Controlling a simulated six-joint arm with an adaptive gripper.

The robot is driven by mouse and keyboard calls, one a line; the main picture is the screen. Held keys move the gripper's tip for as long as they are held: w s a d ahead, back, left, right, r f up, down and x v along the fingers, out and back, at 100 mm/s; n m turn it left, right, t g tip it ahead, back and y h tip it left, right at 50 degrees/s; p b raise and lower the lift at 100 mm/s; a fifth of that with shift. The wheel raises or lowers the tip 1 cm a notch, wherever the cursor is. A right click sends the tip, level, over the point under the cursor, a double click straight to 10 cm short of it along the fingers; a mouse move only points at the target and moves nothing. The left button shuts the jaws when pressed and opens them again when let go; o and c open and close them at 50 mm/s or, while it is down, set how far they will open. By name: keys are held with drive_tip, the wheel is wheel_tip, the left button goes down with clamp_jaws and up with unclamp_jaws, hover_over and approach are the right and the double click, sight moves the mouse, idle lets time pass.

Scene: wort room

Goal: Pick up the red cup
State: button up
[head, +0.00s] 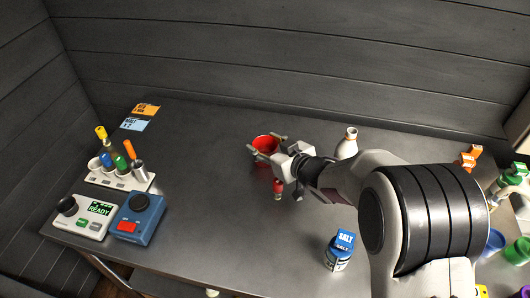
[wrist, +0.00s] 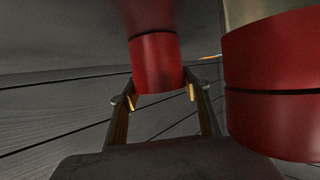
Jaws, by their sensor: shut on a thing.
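The red cup (head: 265,143) is near the middle of the table in the head view, its open mouth facing up. My gripper (head: 267,148) reaches it from the right, with one finger on each side, and is shut on it. In the wrist view the cup (wrist: 155,62) is a red cylinder between my two fingertips (wrist: 160,97).
A small red bottle (head: 277,188) stands just in front of my gripper; a large red shape (wrist: 280,85) fills the right of the wrist view. A white bottle (head: 347,143), a salt jar (head: 337,255), a vial rack (head: 118,179) and two control boxes (head: 138,217) are around.

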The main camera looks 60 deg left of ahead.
drive_tip(key=shift+r, duration=0.35)
wheel_tip(320, 180, up, 9)
idle(1.4)
